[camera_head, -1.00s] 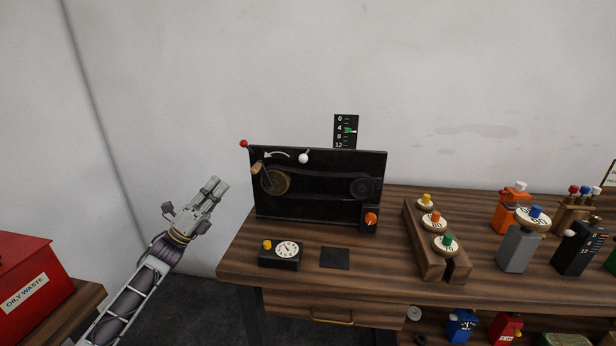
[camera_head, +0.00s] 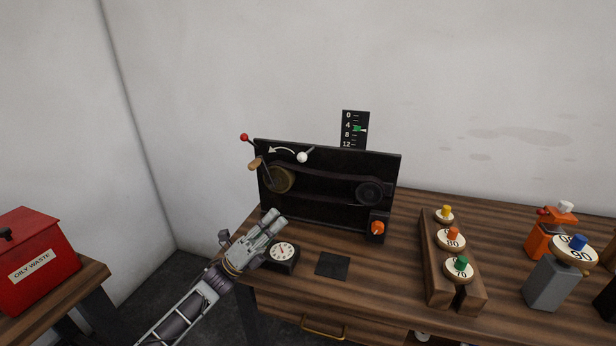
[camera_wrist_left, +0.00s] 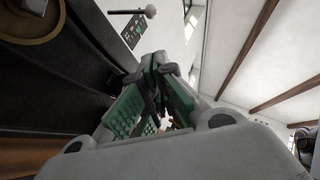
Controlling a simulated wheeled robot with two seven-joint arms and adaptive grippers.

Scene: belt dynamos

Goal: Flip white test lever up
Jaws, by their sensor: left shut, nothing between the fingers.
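The white test lever (camera_head: 302,157) has a round white knob and sits at the top of the black belt panel (camera_head: 328,206), with a white curved arrow to its left. The knob also shows at the top of the left wrist view (camera_wrist_left: 150,11). My left gripper (camera_head: 276,218) is shut and empty. It is in front of the panel's lower left, below the lever and apart from it, and it hides part of the gauge box. Its green-padded fingers (camera_wrist_left: 155,95) fill the middle of the wrist view. My right gripper is out of view.
A red-knobbed lever (camera_head: 244,138) and a wooden crank handle (camera_head: 255,163) stick out at the panel's left. A dial gauge (camera_head: 282,252), an orange knob (camera_head: 377,228) and a black pad (camera_head: 332,265) are nearby. A wooden rack (camera_head: 434,270) stands right. A scale (camera_head: 355,129) rises behind.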

